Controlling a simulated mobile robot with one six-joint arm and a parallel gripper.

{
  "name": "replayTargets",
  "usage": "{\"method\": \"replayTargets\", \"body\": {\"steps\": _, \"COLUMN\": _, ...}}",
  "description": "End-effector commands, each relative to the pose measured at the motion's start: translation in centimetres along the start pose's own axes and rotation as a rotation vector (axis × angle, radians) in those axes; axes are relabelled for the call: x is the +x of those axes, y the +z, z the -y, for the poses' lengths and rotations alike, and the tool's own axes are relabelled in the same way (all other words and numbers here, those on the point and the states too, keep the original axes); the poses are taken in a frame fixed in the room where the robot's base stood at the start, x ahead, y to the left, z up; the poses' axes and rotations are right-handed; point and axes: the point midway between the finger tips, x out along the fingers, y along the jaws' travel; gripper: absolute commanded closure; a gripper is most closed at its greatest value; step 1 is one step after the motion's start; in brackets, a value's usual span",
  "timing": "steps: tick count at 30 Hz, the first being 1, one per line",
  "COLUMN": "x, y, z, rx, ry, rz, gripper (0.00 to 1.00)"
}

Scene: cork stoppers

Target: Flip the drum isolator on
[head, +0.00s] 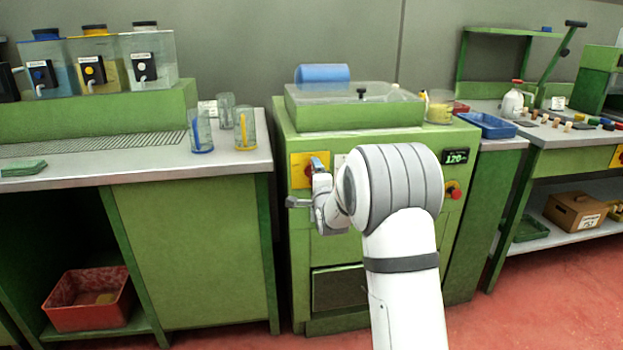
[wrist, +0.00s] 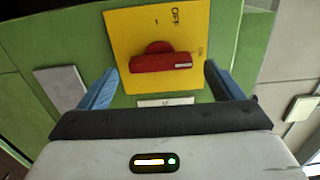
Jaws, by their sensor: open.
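The drum isolator is a red rotary handle (wrist: 161,62) on a yellow plate (wrist: 125,35) on the green machine front. In the wrist view its bar lies nearly level across the picture, and the plate's "OFF" lettering is near the top right. In the head view the yellow plate (head: 297,178) is partly hidden behind my gripper (head: 318,164). My gripper also shows in the wrist view (wrist: 161,72), with its blue fingers wide apart. One finger is on each side of the handle, with gaps, and nothing is held.
The green drum machine (head: 345,262) has a clear-lidded top and a "120" display (head: 456,157). A red stop button (head: 456,194) is right of my arm. A bench with glass jars (head: 245,130) stands left; a blue tray (head: 487,125) is right. A white label (wrist: 165,101) sits below the plate.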

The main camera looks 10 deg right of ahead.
Motion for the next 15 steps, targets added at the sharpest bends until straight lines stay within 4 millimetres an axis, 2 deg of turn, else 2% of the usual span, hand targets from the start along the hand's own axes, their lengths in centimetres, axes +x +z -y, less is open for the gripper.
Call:
{"method": "replayTargets", "body": {"steps": 9, "x": -5.2, "y": 0.0, "z": 0.2, "rx": 0.0, "ry": -0.001, "rz": 0.0, "gripper": 0.13}}
{"method": "replayTargets", "body": {"steps": 15, "x": -6.5, "y": 0.0, "z": 0.1, "rx": 0.0, "ry": -0.002, "rz": 0.0, "gripper": 0.13}}
